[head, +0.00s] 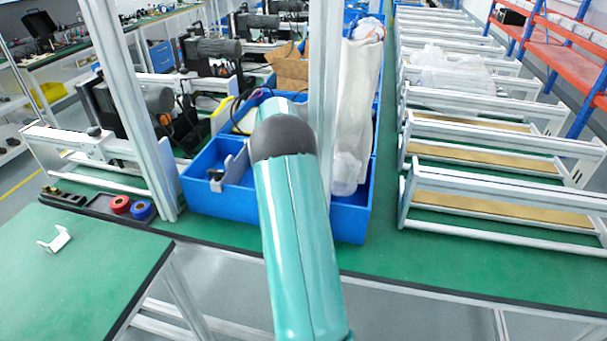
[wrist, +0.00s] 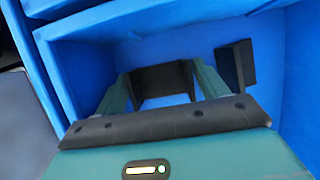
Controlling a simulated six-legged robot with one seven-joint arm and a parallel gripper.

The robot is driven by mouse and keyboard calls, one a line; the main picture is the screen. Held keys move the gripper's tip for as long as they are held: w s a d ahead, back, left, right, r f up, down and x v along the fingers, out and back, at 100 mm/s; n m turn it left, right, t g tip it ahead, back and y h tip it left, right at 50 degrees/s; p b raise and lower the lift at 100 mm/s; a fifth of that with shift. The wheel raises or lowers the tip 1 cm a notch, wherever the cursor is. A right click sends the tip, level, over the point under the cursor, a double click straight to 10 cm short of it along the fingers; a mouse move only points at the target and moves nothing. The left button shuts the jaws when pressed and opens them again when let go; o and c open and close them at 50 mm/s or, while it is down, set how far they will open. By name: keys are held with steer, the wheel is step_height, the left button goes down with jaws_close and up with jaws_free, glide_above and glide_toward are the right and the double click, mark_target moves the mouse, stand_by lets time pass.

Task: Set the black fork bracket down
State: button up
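In the wrist view the black fork bracket (wrist: 162,77) is between the two green fingers of my gripper (wrist: 160,75). Its sides appear to touch both fingertips, and blue shows in the gap below its middle. My gripper is inside or just above a blue bin (wrist: 265,40), facing its blue surfaces. Whether the bracket touches the bin cannot be told. In the head view my arm hides the gripper and the bracket. The blue bin there (head: 215,205) stands on the green bench.
A second dark piece (wrist: 236,66) is beside the right finger in the bin. The bin also holds a cloth or bag (head: 358,100) and a grey metal piece (head: 236,165). An upright post (head: 323,90) stands close to my arm. White frames (head: 500,200) line the right.

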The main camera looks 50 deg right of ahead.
steer(key=v, duration=1.2)
steer(key=w+a+r+t, duration=0.2)
steer(key=a+r, duration=0.6)
steer(key=a, duration=0.4)
steer(key=s+a+r+m+t, duration=0.1)
steer(key=s+a+r+t, duration=0.1)
steer(key=a, duration=0.6)
steer(key=s+a+r+m+t, duration=0.1)
steer(key=s+a+r, duration=0.15)
steer(key=a, duration=0.45)
steer(key=s+a+f+m+t+y, duration=0.1)
steer(key=s+a+f+t, duration=0.1)
steer(key=s+a, duration=0.6)
steer(key=s+a+f+m+t, duration=0.1)
steer(key=s+a+f+t, duration=0.1)
steer(key=s+a, duration=0.6)
steer(key=a+f, duration=0.1)
steer(key=a, duration=0.3)
steer(key=shift+a+m+t+y, duration=0.3)
steer(key=shift+y, duration=0.1)
